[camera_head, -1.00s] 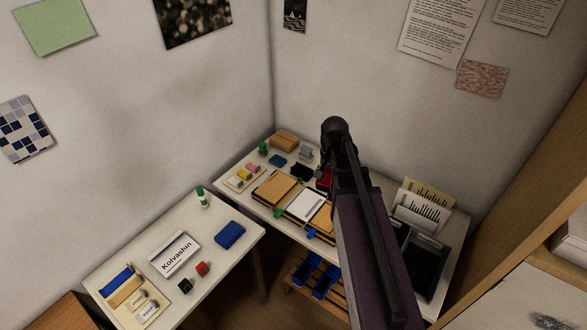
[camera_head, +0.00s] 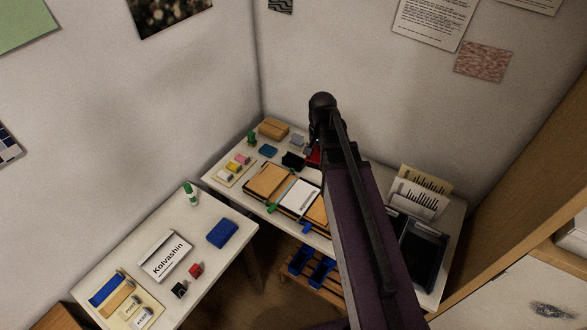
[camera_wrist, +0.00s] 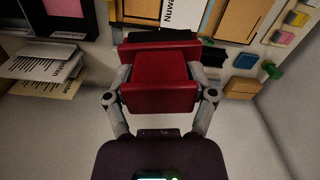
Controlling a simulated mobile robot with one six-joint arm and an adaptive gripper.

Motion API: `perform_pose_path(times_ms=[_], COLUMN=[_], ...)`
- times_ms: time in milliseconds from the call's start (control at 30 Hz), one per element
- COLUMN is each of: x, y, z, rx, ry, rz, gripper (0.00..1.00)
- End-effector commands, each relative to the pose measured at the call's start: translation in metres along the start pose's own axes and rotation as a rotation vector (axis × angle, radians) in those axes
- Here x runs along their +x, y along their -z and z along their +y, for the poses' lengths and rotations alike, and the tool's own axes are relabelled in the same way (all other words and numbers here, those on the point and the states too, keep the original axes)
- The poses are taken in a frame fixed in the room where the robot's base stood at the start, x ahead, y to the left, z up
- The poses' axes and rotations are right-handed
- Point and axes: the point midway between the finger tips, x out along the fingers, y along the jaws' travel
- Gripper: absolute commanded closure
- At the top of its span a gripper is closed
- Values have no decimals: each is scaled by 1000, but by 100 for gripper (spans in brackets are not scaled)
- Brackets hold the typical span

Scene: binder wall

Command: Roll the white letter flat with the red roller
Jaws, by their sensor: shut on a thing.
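My gripper (camera_wrist: 162,76) is shut on the red roller (camera_wrist: 160,95), which sits between its two fingers in the wrist view. In the head view the gripper (camera_head: 325,140) is dark and partly covers the roller (camera_head: 314,157), over the back table. The white letter (camera_head: 300,194) lies between two tan pieces, left of and nearer than the roller. Part of it, with the print "Nuwa", shows at the top of the wrist view (camera_wrist: 182,13). Whether the roller touches anything beneath it cannot be told.
The left table holds a white "Kolvashin" piece (camera_head: 166,255), a blue block (camera_head: 222,233) and red and black small blocks. Walls stand close behind.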

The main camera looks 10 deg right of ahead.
Motion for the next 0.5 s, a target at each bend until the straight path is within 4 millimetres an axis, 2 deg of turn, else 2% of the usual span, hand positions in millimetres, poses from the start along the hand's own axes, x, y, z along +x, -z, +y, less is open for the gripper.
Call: perform_pose_path(times_ms=[267,500], x=[1,13], y=[-2,0], z=[-4,-10], rx=[-13,-103], ry=[0,0], rz=[0,0], gripper=[79,79])
